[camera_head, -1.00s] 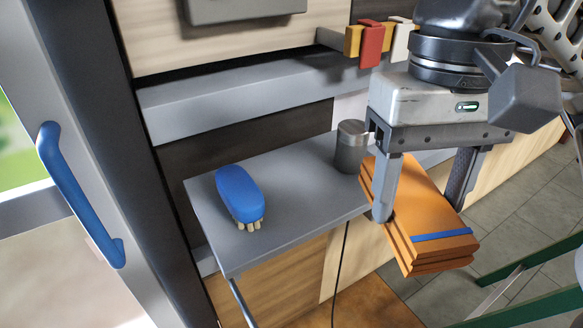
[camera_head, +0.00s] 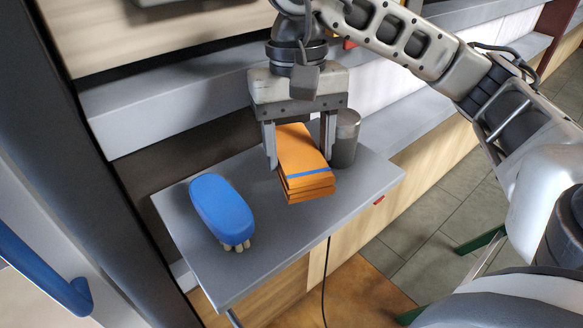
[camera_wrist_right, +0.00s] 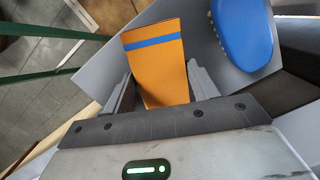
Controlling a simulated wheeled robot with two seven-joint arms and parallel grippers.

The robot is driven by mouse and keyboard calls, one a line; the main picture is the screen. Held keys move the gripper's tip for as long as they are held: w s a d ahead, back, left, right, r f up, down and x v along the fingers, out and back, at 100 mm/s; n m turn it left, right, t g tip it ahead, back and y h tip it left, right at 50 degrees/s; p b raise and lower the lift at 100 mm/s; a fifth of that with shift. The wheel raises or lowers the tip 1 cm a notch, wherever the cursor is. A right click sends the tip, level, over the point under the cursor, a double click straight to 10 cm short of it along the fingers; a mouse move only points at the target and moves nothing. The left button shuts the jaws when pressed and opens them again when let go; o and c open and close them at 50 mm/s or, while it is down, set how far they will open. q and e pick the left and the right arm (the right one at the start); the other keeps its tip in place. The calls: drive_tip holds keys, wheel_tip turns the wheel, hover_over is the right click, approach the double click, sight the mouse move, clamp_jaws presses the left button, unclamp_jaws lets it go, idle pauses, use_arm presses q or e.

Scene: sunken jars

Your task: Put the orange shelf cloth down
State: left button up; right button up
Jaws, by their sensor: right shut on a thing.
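The orange shelf cloth (camera_head: 308,184), a folded stack with a blue stripe, is between the fingers of my right gripper (camera_head: 298,160). The gripper is shut on it. The cloth is over the grey shelf (camera_head: 270,260), between the blue brush and the dark metal cup. I cannot tell whether its underside touches the shelf. In the right wrist view the cloth (camera_wrist_right: 158,85) extends out between both fingers, with the shelf behind it. My left gripper is not in view.
The blue brush (camera_head: 220,205) lies left of the cloth. The metal cup (camera_head: 345,140) stands close on its right, near the right finger. The shelf's front and right parts are clear. A blue door handle (camera_head: 40,270) is at the far left.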

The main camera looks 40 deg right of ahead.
sight(292, 164)
drive_tip(key=shift+w+f, duration=0.55)
drive_tip(key=shift+f, duration=0.05)
drive_tip(key=f, duration=0.3)
drive_tip(key=shift+w+f+b, duration=0.2)
drive_tip(key=shift+w+b, duration=0.15)
drive_tip(key=shift+b, duration=0.05)
drive_tip(key=shift+f, duration=0.25)
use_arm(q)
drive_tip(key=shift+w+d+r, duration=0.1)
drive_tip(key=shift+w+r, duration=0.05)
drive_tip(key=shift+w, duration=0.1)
use_arm(e)
drive_tip(key=shift+f+b, duration=0.3)
drive_tip(key=shift+b, duration=0.1)
drive_tip(key=o, duration=1)
drive_tip(key=shift+r, duration=0.15)
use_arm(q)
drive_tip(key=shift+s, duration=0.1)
